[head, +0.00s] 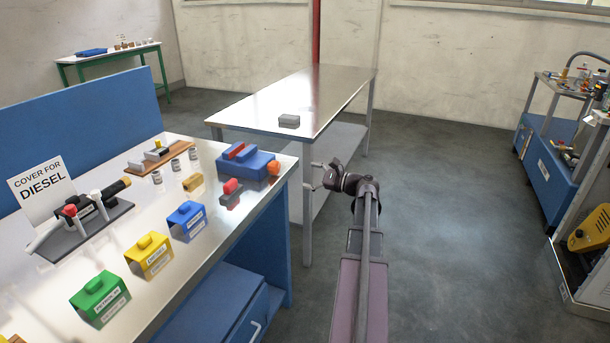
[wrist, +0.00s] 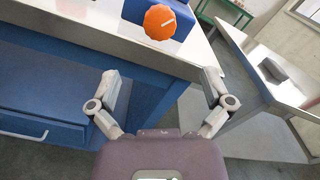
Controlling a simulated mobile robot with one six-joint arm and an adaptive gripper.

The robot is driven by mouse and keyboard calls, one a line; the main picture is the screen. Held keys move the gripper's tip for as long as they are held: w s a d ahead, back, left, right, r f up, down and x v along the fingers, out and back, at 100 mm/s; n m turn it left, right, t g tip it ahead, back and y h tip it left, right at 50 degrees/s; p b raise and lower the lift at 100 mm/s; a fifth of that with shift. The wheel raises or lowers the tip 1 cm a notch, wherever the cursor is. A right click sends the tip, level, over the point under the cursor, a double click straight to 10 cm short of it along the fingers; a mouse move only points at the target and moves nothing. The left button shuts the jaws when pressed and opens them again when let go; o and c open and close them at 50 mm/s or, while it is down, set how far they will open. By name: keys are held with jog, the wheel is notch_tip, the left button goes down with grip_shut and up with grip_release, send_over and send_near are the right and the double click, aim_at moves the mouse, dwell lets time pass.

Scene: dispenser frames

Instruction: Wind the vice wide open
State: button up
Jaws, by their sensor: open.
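The blue vice (head: 247,163) sits at the right end of the steel-topped bench, with a red piece along its far left side. Its round orange knob (head: 273,168) faces the bench's right edge. The jaw gap cannot be made out.
A red-and-grey block (head: 230,193) lies in front of the vice. Blue, yellow and green labelled covers (head: 186,221) stand along the bench front. A steel table (head: 300,100) with a grey block (head: 289,121) stands behind my gripper.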

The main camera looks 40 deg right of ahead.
aim_at(278, 169)
dwell(0.4)
jog(key=m, duration=0.1)
jog(key=s+m, duration=0.1)
jog(key=m, duration=0.3)
jog(key=shift+s+d+f, duration=0.2)
jog(key=shift+d, duration=0.15)
jog(key=x, duration=1.4)
jog(key=shift+s, duration=0.1)
jog(key=c, duration=1.1)
